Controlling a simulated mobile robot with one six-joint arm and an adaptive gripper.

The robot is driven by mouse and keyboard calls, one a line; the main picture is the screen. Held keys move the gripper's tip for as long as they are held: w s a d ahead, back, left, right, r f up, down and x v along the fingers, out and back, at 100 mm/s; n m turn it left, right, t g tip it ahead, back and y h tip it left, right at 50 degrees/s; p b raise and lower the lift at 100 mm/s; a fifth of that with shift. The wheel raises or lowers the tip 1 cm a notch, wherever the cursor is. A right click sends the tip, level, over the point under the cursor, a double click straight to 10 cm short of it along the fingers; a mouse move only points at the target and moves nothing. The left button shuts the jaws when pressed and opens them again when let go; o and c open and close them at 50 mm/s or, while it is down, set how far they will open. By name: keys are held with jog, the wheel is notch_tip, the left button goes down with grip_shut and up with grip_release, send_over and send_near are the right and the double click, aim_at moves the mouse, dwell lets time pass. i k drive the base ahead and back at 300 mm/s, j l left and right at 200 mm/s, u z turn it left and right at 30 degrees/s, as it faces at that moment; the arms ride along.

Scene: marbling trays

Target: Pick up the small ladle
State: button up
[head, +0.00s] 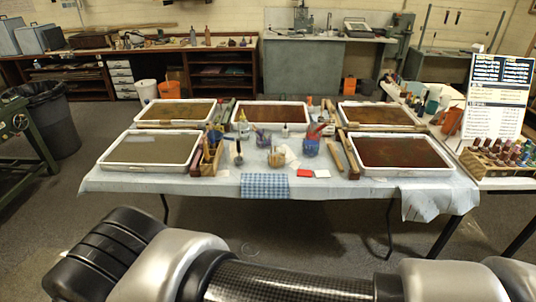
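A marbling table (220,188) with a pale blue cover stands in front of me. A small dark item with a thin upright handle (238,153) lies near the table's middle, between the two front trays. It looks like the small ladle, but it is too small to be certain. Jars with tools stand beside it, a blue one (263,141) to its right and another (310,147) farther right. My arm crosses the bottom of the head view, in front of the table and apart from it. My gripper is not in view.
Shallow white-rimmed trays, including the front left (103,163) and front right (448,172), fill much of the table. A blue checked cloth (265,186) hangs at the front edge. A side table with bottles (500,153) and a sign stands right.

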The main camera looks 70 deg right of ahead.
aim_at(238, 150)
jog(key=z, duration=2.05)
